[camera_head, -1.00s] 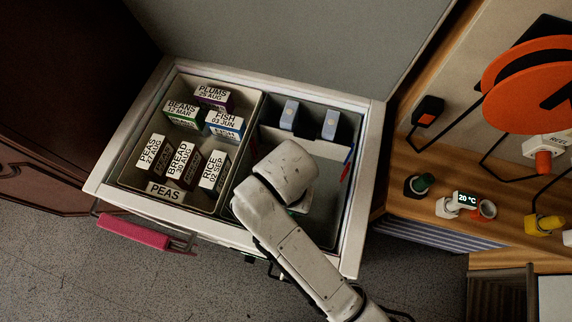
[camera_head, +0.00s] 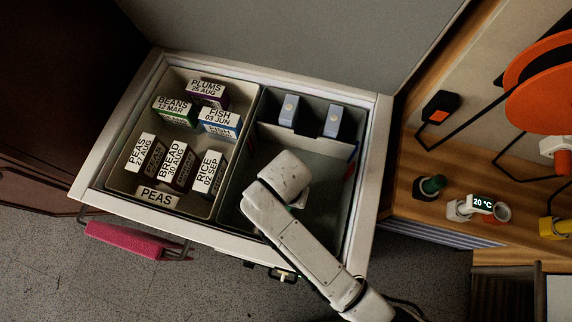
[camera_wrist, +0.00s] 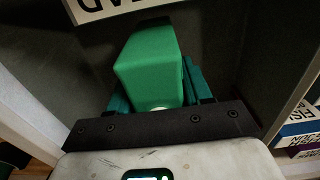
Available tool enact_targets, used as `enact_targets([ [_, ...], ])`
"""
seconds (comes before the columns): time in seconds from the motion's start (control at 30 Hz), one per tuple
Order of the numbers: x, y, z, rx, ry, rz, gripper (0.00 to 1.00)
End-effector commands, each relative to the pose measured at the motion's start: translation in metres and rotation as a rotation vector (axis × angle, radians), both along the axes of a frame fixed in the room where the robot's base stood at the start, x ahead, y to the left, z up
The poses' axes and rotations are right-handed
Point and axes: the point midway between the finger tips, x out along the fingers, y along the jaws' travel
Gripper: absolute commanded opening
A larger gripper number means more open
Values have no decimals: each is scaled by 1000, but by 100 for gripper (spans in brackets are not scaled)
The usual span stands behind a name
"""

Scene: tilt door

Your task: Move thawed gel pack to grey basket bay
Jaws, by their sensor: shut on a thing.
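My gripper is hidden under my arm in the head view, over the right bay (camera_head: 318,222) of the open drawer. In the wrist view my gripper (camera_wrist: 155,85) is shut on a green block (camera_wrist: 148,62) with a pale spot low on its face, apparently the gel pack. Teal fingers show on both sides of it. Two blue-grey packs, left (camera_head: 289,110) and right (camera_head: 333,120), stand at the back of the right bay, behind a low partition (camera_head: 305,140). Whether the held block touches the bay floor cannot be told.
The left bay (camera_head: 150,100) holds several labelled food boxes, including bread (camera_head: 175,160) and fish (camera_head: 220,122). The drawer has a pink handle (camera_head: 125,240). A wooden shelf (camera_head: 420,205) on the right carries knobs and a display (camera_head: 481,204) reading 20 °C. The right bay's front right is bare.

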Motion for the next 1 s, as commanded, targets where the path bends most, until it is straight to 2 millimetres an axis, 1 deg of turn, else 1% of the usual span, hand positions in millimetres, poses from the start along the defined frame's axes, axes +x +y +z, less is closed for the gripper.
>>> enact_targets([
  [0.03,0,0,-6,-1,0,0,0],
  [0.23,0,0,-21,0,0,0,0],
  [0.4,0,1,-45,0,0,0,0],
  [0.47,0,0,-50,0,0,0,0],
  [0.9,1,0,-57,1,-1,-1,0],
  [0.93,0,0,-57,0,-1,-1,51],
  [1.0,0,0,-57,1,-1,0,58],
])
